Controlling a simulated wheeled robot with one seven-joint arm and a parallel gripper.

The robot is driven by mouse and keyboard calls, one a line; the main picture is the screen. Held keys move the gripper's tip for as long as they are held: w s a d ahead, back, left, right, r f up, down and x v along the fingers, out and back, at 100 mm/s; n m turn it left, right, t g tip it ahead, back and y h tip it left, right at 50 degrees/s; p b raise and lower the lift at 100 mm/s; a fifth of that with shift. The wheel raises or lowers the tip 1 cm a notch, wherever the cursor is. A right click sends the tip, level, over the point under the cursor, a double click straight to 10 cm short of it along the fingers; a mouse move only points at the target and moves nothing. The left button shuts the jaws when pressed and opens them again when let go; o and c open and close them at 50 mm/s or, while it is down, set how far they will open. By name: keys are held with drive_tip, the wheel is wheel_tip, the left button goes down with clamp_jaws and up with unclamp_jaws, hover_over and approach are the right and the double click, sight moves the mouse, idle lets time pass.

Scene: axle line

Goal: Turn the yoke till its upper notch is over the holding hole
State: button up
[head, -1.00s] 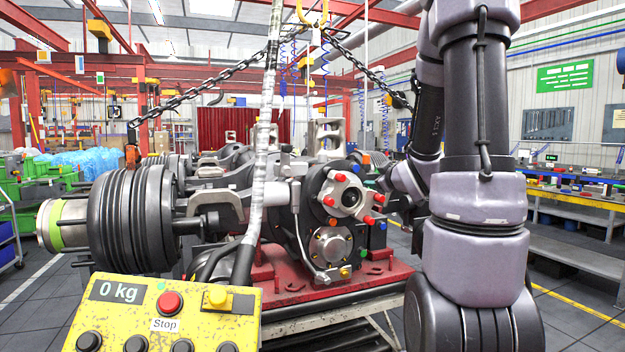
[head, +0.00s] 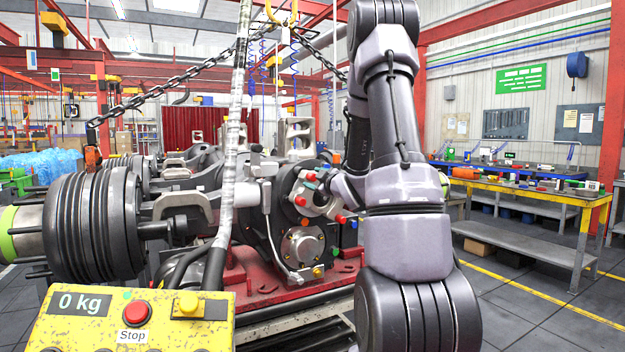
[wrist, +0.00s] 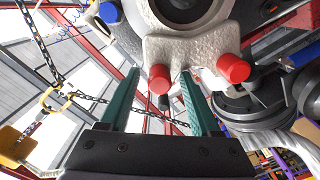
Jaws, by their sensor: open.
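The yoke (head: 318,205) is a pale metal piece with red caps on the front of the axle housing. My arm hides part of its right side in the head view. In the wrist view the yoke (wrist: 190,50) fills the upper middle, with a round dark bore and two red caps. My gripper (wrist: 159,74) has its two teal fingers apart, pointing at the yoke's edge. One red cap (wrist: 160,78) appears between the fingertips; I cannot tell whether they touch it. I cannot make out the upper notch or the holding hole.
A yellow control box (head: 135,322) with a red stop button stands in front at left. A hose and chains (head: 165,98) hang around the axle. The axle rests on a red stand (head: 262,285). A workbench (head: 530,187) stands at right, with free floor before it.

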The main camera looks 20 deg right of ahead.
drive_tip(key=shift+w, duration=0.55)
clamp_jaws()
drive_tip(key=shift+f, duration=0.1)
idle(1.0)
